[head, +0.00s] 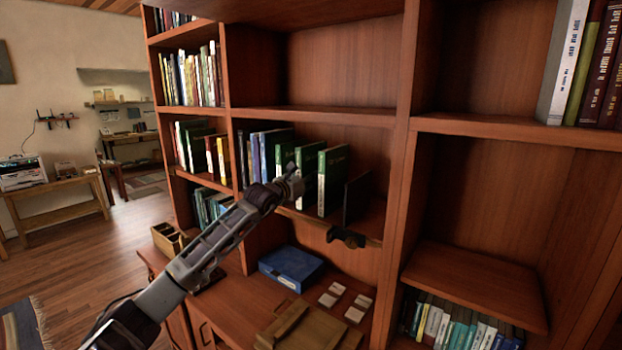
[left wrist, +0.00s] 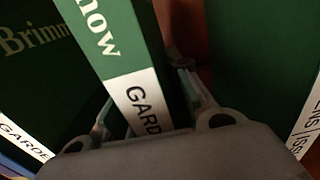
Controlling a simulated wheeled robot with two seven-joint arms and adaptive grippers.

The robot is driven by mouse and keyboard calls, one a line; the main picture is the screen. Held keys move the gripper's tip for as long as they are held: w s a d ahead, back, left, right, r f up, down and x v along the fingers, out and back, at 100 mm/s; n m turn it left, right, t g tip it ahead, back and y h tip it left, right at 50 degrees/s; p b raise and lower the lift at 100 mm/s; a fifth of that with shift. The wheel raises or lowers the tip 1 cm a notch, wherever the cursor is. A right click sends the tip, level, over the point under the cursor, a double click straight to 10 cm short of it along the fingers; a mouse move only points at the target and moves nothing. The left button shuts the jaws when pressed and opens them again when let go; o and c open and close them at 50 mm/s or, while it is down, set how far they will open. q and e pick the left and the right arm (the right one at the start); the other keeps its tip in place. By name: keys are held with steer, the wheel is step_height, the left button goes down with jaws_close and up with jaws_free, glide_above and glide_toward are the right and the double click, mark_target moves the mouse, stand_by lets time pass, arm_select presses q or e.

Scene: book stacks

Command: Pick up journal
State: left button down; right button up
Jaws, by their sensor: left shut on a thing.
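Several green journals with white spine labels stand upright on the middle shelf in the head view. My left gripper (head: 293,184) reaches in from the left, at the front of this row. In the left wrist view its fingers are shut on a green journal (left wrist: 123,45) whose white label reads "GARD". In the head view the held one seems to be the middle green journal (head: 308,160), partly hidden by the gripper. Another green journal (left wrist: 35,75) is to its left, and one (left wrist: 265,60) to its right, which also shows in the head view (head: 334,175). My right gripper is not in view.
A dark upright panel (head: 357,198) stands right of the journals, and a dark piece (head: 345,238) sits at the shelf's front edge. Below are a blue box (head: 290,268), small white cards (head: 338,288) and a wooden tray (head: 310,330). The shelf above is empty.

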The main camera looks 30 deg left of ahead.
arm_select(q)
steer(key=shift+s+r, duration=0.1)
steer(key=shift+r, duration=0.1)
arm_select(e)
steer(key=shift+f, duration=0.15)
arm_select(q)
step_height(320, 180, up, 5)
steer(key=shift+s+f+b, duration=0.1)
steer(key=shift+f+b, duration=0.1)
steer(key=shift+b, duration=0.65)
steer(key=shift+r, duration=1.05)
steer(key=shift+s+a+b, duration=0.2)
steer(key=shift+s+b, duration=0.7)
steer(key=shift+s, duration=0.7)
steer(key=b, duration=0.7)
glide_toward(298, 161)
steer(key=shift+s, duration=1.9)
steer(key=shift+a, duration=0.15)
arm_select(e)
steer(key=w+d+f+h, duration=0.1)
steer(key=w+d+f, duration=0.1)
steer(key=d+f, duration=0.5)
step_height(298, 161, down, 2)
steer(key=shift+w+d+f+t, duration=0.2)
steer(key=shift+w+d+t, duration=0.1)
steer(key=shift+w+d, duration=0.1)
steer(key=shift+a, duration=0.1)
